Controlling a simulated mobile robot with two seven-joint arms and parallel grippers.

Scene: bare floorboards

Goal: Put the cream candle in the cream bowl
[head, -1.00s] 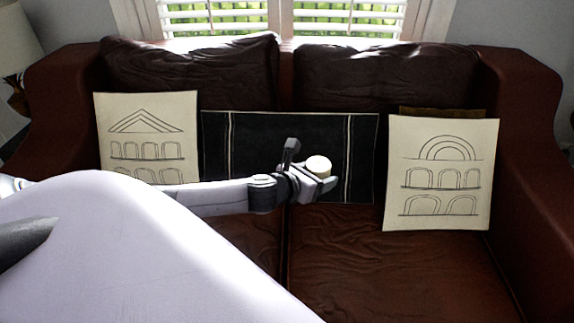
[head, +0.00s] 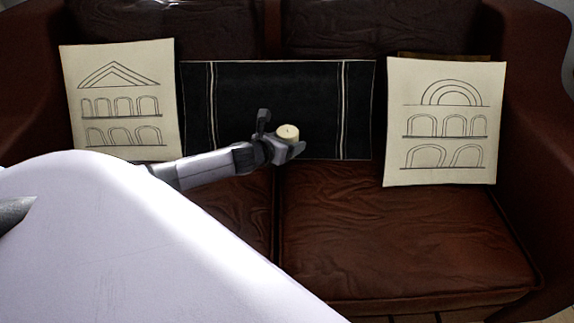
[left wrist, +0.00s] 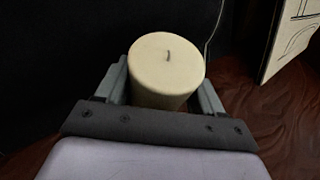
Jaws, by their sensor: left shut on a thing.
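The cream candle (head: 288,132) is a short cylinder with a dark wick, held upright in front of the sofa's black cushion. My left gripper (head: 279,137) is shut on it. In the left wrist view the candle (left wrist: 166,68) stands between the two fingers of my left gripper (left wrist: 164,88), its top facing the camera. No cream bowl shows in either view.
A dark red leather sofa (head: 400,240) fills the background. A black striped cushion (head: 275,90) lies between two cream cushions, left (head: 122,100) and right (head: 445,120), with arch drawings. Bare floorboards show at the bottom right.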

